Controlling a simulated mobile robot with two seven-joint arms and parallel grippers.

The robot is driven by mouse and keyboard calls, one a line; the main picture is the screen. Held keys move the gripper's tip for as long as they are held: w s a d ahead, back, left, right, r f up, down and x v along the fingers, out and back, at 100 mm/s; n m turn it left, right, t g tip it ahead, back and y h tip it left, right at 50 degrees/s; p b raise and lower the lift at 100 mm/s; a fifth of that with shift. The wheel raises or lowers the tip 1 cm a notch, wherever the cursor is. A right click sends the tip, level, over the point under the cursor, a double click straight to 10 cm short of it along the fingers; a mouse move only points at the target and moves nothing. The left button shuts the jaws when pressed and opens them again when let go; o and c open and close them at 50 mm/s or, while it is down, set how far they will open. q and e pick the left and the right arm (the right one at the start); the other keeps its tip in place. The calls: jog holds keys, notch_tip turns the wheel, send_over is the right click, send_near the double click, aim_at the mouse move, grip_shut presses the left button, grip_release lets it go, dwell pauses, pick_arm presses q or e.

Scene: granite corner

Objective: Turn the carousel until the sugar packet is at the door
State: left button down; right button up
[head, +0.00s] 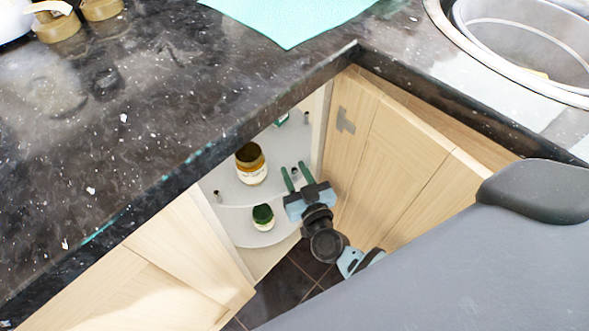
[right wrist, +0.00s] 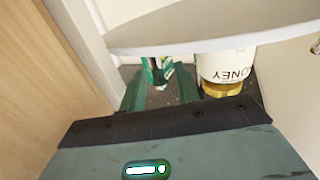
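The carousel (head: 225,185) is a pair of pale grey round shelves inside the open corner cabinet. A honey jar (head: 250,165) with a brown lid stands on the upper shelf. Its HONEY label shows upside down in the right wrist view (right wrist: 226,68). A green-topped jar (head: 263,217) stands on the lower shelf. My right gripper (head: 296,174) reaches into the opening, right of the honey jar, its green fingers apart. A green and white item (right wrist: 157,72) shows beyond the fingers in the right wrist view; I cannot tell whether it is the sugar packet. My left gripper is out of view.
The dark speckled worktop (head: 150,110) overhangs the cabinet. Pale wooden doors flank the opening, left (head: 165,265) and right (head: 385,150). A turquoise sheet (head: 290,18) and a round metal sink (head: 520,45) are on top.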

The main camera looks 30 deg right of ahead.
jog(key=s, duration=0.5)
jog(key=shift+s+a+p, duration=0.15)
jog(key=shift+s+p, duration=0.05)
jog(key=shift+p, duration=0.2)
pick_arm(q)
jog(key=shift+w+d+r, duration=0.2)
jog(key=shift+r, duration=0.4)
pick_arm(e)
jog(key=shift+s, duration=0.75)
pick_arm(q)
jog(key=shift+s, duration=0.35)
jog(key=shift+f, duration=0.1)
pick_arm(e)
jog(key=shift+a, duration=0.2)
